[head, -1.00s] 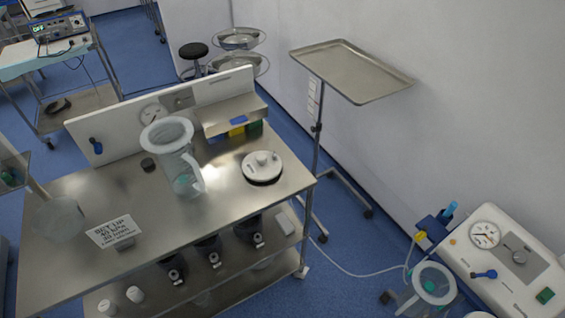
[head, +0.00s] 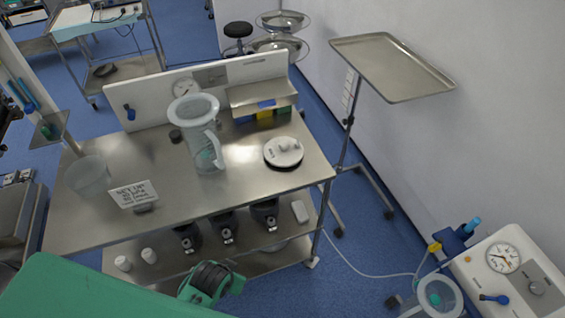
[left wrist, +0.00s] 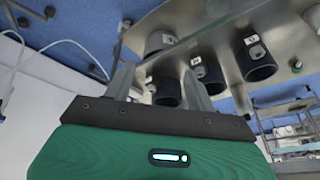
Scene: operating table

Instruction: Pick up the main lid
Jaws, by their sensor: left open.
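A round white lid with a raised knob and a dark rim (head: 284,152) lies flat on the right part of the steel table top. The left wrist view does not clearly show this lid. My left gripper (left wrist: 158,70) is open and empty in the left wrist view, its two grey fingers spread apart. Dark canisters under the table top appear beyond its fingers. In the head view, green and black parts of my arm show at the bottom left, in front of the table, but I cannot make out the fingertips. My right gripper is in neither view.
A clear jug (head: 203,135) stands left of the lid, and a steel box (head: 262,98) is behind it. A sign (head: 133,194) and a clear tub (head: 89,176) are on the left. A tray stand (head: 392,68) is at right.

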